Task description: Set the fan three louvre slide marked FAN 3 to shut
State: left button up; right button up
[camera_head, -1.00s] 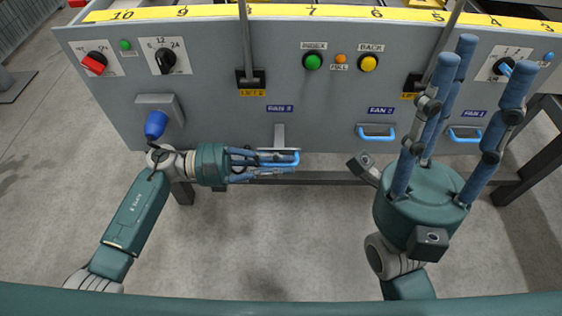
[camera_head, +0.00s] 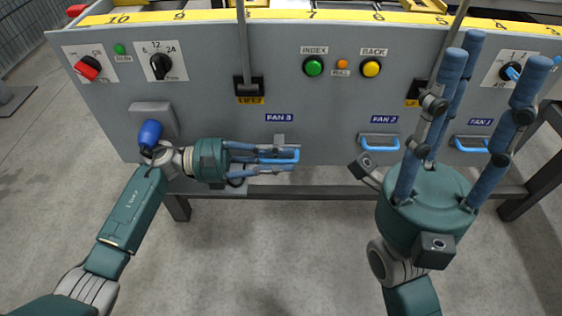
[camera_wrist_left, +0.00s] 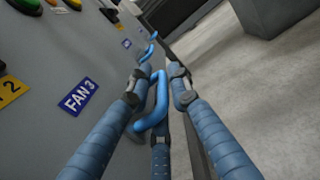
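The FAN 3 slide's blue handle (camera_head: 286,155) sits below the blue FAN 3 label (camera_head: 279,117) on the grey panel. A short length of its grey plate (camera_head: 280,139) shows above the handle. My left gripper (camera_head: 285,159) is at this handle with its fingers pointing right. In the left wrist view the handle (camera_wrist_left: 160,96) lies between the fingers, with gaps beside it, so the gripper looks open around it. Any contact is partly hidden. My right gripper (camera_head: 505,70) is open and empty, fingers up, in front of the panel's right part.
The FAN 2 handle (camera_head: 379,142) and FAN 1 handle (camera_head: 470,144) sit higher, close below their labels. A blue plug (camera_head: 150,134) on a grey box is beside my left wrist. Buttons, knobs and lift levers are above. Floor below the panel is clear.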

aim_at(260, 160)
pick_arm(q)
jog(key=shift+a, duration=0.1)
jog(key=shift+a+f, duration=0.1)
jog(key=shift+a, duration=0.3)
jog(key=a, duration=0.6)
jog(key=shift+s+a, duration=0.1)
jog(key=shift+a, duration=0.2)
jog(key=shift+d, duration=0.1)
jog(key=shift+c, duration=0.5)
